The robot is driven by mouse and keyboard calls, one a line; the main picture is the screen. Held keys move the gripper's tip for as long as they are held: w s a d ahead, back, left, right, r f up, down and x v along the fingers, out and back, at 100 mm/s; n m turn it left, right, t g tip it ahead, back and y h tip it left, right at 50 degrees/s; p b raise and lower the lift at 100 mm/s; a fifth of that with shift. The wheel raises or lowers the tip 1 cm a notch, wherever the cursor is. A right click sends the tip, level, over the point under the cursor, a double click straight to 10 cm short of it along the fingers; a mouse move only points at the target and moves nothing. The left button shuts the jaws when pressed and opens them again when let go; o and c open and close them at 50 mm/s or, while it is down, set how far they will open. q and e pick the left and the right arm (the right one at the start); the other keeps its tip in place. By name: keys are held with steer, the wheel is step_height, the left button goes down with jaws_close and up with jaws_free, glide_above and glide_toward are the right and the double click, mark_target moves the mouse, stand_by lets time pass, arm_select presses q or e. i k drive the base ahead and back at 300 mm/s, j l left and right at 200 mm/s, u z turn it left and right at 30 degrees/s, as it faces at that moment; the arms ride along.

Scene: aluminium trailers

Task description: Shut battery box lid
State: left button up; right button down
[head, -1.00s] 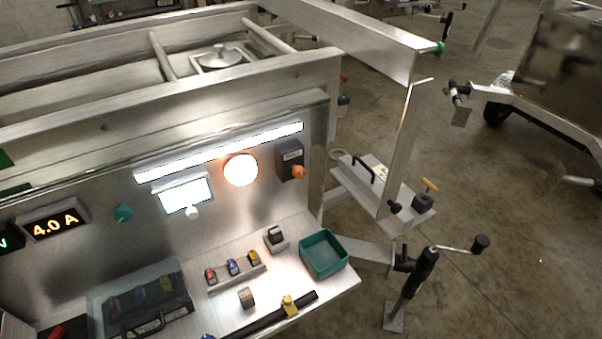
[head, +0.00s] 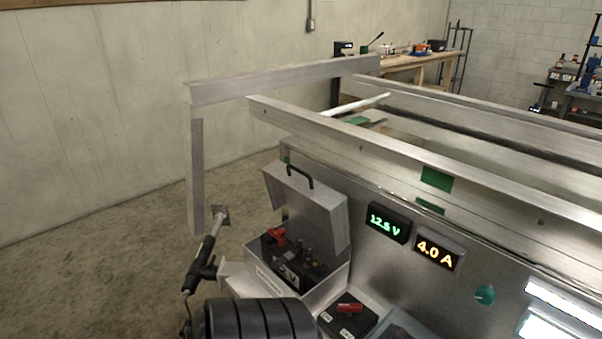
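The battery box (head: 325,292) is a metal box at the lower middle of the head view, at the left end of the trailer's panel. Its lid (head: 318,213) stands raised and open, tilted up, with a black handle (head: 299,175) on its top edge. Inside the box I see a dark battery (head: 296,272) with a red part (head: 275,237) on it. The lower front of the box is partly hidden behind a black ribbed round thing. Neither of my grippers shows in the head view.
The black ribbed round thing (head: 258,320), perhaps a tyre, stands in front of the box. A jack-like post (head: 206,262) is left of it. Metal beams (head: 290,80) frame the trailer behind and above.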

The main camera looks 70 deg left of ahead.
mark_target(326, 207)
steer(key=u, duration=2.35)
